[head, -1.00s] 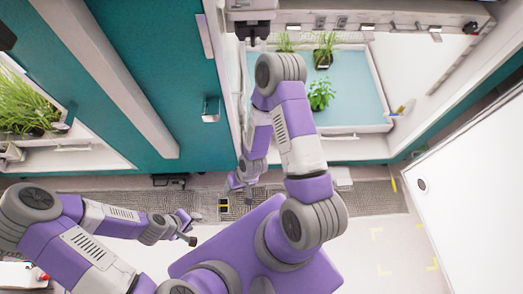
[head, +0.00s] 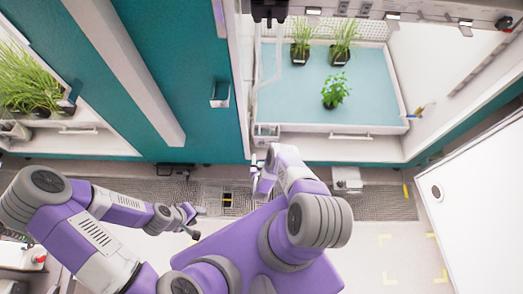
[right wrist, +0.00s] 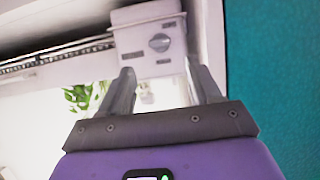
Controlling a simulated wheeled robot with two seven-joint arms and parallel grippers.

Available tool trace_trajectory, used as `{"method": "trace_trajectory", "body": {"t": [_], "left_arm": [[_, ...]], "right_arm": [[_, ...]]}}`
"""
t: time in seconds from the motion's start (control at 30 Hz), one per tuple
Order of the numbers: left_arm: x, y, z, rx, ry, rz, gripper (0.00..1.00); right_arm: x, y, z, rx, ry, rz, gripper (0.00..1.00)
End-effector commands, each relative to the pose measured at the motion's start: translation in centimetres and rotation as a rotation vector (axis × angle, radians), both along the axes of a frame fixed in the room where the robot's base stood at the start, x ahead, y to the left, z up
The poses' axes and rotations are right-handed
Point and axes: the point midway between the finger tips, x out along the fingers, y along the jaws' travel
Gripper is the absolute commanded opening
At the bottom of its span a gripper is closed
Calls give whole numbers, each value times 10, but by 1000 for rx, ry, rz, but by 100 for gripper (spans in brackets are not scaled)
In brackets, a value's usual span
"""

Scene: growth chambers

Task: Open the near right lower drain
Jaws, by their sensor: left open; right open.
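In the right wrist view, a white box with a round grey knob (right wrist: 159,42) stands just past my right gripper (right wrist: 160,70). The gripper's two fingers are apart with nothing between them, and the knob shows beyond the gap, apart from the fingertips. I cannot tell for sure that this knob is the drain's. In the head view, my right gripper (head: 257,187) is low in front of the right chamber's left front corner, partly hidden by its arm. My left gripper (head: 193,222) is open and empty over the floor at left.
The right chamber holds a blue tray (head: 375,105) with several potted plants. A teal panel with a handle (head: 220,95) stands left of it. A small white box (head: 347,180) sits on the floor grating. A white panel (head: 485,200) leans in at right.

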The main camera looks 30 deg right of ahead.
Motion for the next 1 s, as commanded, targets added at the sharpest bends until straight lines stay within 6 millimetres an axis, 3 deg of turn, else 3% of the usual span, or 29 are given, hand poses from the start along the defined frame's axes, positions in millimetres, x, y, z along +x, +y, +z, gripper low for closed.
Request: {"method": "trace_trajectory", "body": {"t": [0.4,0.8,1.0], "left_arm": [[0,0,-32,0,0,0,43],[0,0,-34,0,0,0,43],[0,0,-35,0,0,0,43]], "right_arm": [[48,-29,-25,1,-2,-1,63],[55,-34,-26,2,0,1,63],[55,-33,-26,2,0,1,32]]}}
